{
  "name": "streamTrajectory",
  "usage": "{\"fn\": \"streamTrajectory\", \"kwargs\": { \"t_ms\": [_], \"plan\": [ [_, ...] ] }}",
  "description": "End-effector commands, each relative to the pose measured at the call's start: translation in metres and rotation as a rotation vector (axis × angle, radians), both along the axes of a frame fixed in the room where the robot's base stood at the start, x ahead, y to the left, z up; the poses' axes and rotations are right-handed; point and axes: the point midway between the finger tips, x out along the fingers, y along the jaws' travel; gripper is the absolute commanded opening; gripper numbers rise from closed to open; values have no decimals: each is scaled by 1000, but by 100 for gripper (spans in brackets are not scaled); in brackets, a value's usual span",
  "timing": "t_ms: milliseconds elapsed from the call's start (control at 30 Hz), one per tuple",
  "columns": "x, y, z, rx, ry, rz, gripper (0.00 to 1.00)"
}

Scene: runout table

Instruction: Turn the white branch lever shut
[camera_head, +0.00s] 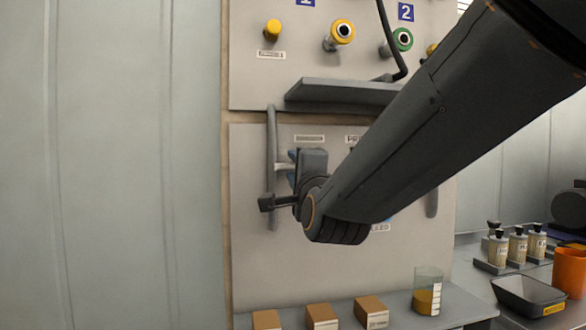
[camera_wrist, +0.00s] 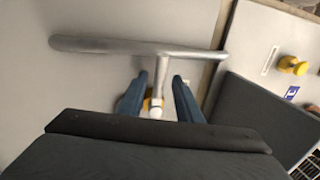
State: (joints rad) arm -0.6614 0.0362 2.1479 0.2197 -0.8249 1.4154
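In the wrist view, my gripper (camera_wrist: 158,98) is open, its two blue fingers apart on either side of a pale stem. The stem ends in a white rounded tip (camera_wrist: 156,112), which looks like the white branch lever, with a yellow part (camera_wrist: 147,104) beside it. I see a gap between the stem and each finger. The stem runs from the grey pipe (camera_wrist: 105,46). In the head view, the pipe (camera_head: 271,140) stands upright on the panel, and a short pale branch (camera_head: 284,166) reaches right towards my gripper (camera_head: 292,168). My wrist hides most of the lever there.
A grey shelf (camera_head: 335,91) juts from the panel above my gripper. Yellow and green valve knobs sit higher up. Below, a ledge holds several small boxes (camera_head: 321,316) and a beaker (camera_head: 427,291). At right are bottles, a black tray (camera_head: 527,294) and an orange cup (camera_head: 569,272).

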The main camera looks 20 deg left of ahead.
Motion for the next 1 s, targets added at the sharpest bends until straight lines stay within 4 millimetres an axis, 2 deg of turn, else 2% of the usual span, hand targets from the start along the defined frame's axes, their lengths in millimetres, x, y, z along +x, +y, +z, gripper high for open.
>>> {"fn": "streamTrajectory", "kwargs": {
  "t_ms": [300, 467, 867, 933, 1000],
  "plan": [
    [-43, -23, -10, 1, -1, 1, 32],
    [-55, -29, -13, 1, 0, 0, 32],
    [-57, -32, -15, -6, 3, -2, 32],
    [-53, -36, -22, -38, 13, -11, 32],
    [-46, -45, -40, -117, 39, -28, 32]
  ]
}}
